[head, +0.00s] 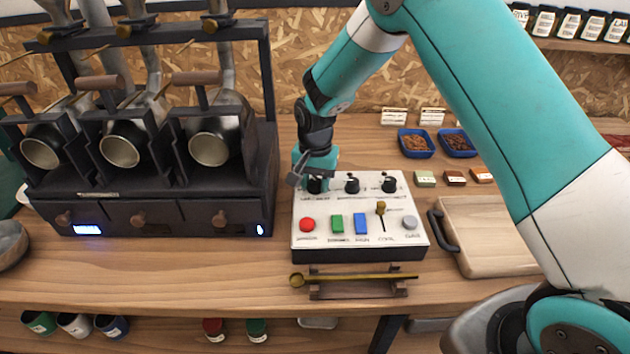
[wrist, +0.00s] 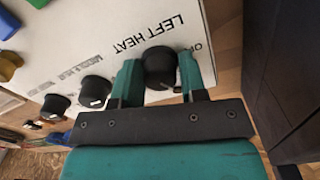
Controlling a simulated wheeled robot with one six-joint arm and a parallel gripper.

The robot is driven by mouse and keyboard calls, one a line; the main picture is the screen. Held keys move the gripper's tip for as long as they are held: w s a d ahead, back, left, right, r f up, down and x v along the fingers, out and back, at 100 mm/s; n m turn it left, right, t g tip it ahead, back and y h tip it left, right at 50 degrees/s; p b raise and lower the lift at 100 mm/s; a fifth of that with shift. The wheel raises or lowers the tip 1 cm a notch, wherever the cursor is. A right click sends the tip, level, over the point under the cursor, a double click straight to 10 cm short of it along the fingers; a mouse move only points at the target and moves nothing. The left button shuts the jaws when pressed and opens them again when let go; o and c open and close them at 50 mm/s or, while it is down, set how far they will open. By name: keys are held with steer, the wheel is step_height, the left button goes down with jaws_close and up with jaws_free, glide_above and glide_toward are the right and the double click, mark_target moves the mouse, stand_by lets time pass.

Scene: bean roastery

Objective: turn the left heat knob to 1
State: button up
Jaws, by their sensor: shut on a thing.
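The white control panel (head: 345,222) stands on the wooden bench with a row of three black knobs along its back edge. The left heat knob (wrist: 158,66) is black and round, beside the printed words LEFT HEAT in the wrist view. My gripper (wrist: 160,80) is shut on it, one teal finger on each side. In the head view my gripper (head: 314,178) comes down from above onto the panel's back left corner and mostly hides this knob. I cannot read which mark its pointer faces.
The middle knob (head: 352,184) and right knob (head: 389,182) stand close by to the right. A red button (head: 307,224), a green switch (head: 337,224), a blue switch (head: 361,223) and a brass lever (head: 381,209) sit in front. The dark roaster (head: 150,190) stands close on the left.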

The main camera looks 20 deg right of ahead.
mark_target(315, 181)
steer(key=o, duration=0.9)
step_height(315, 181, up, 18)
steer(key=shift+f+b, duration=0.25)
steer(key=shift+b, duration=0.4)
steer(key=s+a+r+n+y, duration=0.1)
steer(key=s+n, duration=0.3)
steer(key=s, duration=0.6)
steer(key=s+a+r+n+y, duration=0.1)
steer(key=s+n, duration=0.4)
steer(key=s, duration=0.5)
steer(key=s+a+r+n+y, duration=0.1)
steer(key=s+n, duration=0.3)
steer(key=s, duration=0.7)
steer(key=shift+a+r+n+y, duration=0.4)
steer(key=shift+a+y, duration=0.2)
steer(key=shift+a, duration=0.2)
